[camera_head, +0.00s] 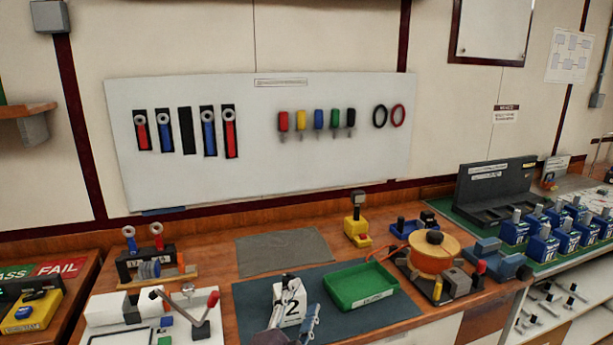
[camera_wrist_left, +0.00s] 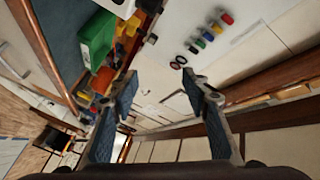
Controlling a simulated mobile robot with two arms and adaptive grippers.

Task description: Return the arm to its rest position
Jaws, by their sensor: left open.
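My left gripper (camera_head: 293,318) is at the bottom middle of the head view, above the dark mat (camera_head: 255,298) and left of the green tray (camera_head: 362,286). A white part marked "2" shows there. In the left wrist view my left gripper (camera_wrist_left: 162,95) has its two blue-padded fingers spread apart, with nothing between them. The green tray (camera_wrist_left: 97,42) also shows there, at the upper left, apart from the fingers. My right gripper is not in view.
An orange spool (camera_head: 433,255) and a yellow tool (camera_head: 356,222) stand on the bench. Blue breakers (camera_head: 541,246) stand in rows at the right. A white board (camera_head: 260,160) with tools is on the wall. A grey cloth (camera_head: 284,252) lies flat behind the mat.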

